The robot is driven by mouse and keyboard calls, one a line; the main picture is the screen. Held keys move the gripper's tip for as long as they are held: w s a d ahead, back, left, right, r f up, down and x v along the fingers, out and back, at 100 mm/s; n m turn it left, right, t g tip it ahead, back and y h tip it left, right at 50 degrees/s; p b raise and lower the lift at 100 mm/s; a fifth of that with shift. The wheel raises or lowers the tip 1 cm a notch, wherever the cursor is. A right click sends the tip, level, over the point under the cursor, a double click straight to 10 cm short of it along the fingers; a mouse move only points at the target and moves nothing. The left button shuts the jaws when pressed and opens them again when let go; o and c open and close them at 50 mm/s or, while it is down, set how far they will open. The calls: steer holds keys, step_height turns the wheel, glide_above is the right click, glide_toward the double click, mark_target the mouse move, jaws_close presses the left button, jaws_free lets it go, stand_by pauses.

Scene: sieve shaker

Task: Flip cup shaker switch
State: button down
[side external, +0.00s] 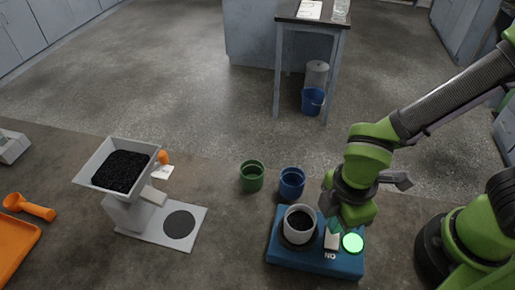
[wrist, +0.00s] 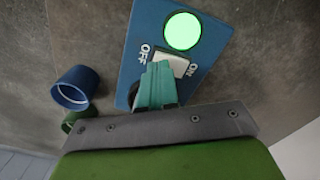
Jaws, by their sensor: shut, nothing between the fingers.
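The blue cup shaker (side external: 283,257) stands on the floor-coloured surface at the lower right. It carries a white cup (side external: 289,222) of dark grains and a round lamp lit bright green (side external: 352,243). The pale rocker switch (side external: 331,241) lies between cup and lamp; in the wrist view the switch (wrist: 174,62) has OFF on its left and ON on its right. My gripper (side external: 334,226) is shut and empty. In the wrist view its teal fingertips (wrist: 157,68) overlap the switch's OFF side; I cannot tell whether they touch. The switch's tilt is unclear, and the cup is mostly hidden there.
A green cup (side external: 251,177) and a blue cup (side external: 291,183) stand just behind the shaker. A grey hopper device (side external: 131,212) with dark grains stands left, with an orange scoop (side external: 30,207) and orange tray (side external: 14,247) beyond. The surface between hopper and shaker is clear.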

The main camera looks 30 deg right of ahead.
steer(key=shift+f, duration=0.45)
steer(key=shift+r, duration=3.55)
steer(key=shift+s+m, duration=0.15)
steer(key=shift+m, duration=0.75)
steer(key=w+d+r+m+t+y, duration=0.1)
steer(key=w+d+r+m+t, duration=0.2)
steer(key=d+r+m, duration=0.3)
steer(key=w+d+r+m+t+y, duration=0.1)
steer(key=d+r+m+t, duration=0.3)
steer(key=d+m, duration=0.7)
step_height(320, 180, up, 2)
steer(key=shift+w+r, duration=0.1)
steer(key=shift+w, duration=0.8)
steer(key=shift+d, duration=0.1)
